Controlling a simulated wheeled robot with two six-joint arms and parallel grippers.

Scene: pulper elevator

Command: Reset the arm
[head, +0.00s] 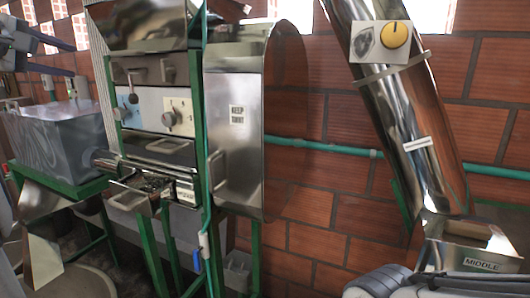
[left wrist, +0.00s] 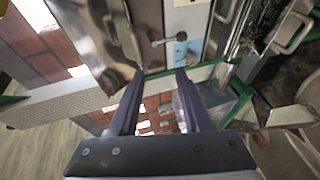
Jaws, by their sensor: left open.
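My left gripper (head: 74,60) is at the upper left of the head view, above a grey metal box. Its two dark fingers stand apart with nothing between them. In the left wrist view the left gripper (left wrist: 154,74) points toward a machine panel with a lever knob (left wrist: 172,38), and the gap between the fingers is empty. I do not see my right gripper in either view.
The pulper machine (head: 160,60) stands on a green frame at centre left. The grey box (head: 50,135) is left of it. A shiny slanted elevator tube (head: 415,130) with a yellow knob (head: 396,34) is at right, above a "MIDDLE" label (head: 482,264). A brick wall (head: 325,195) is behind.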

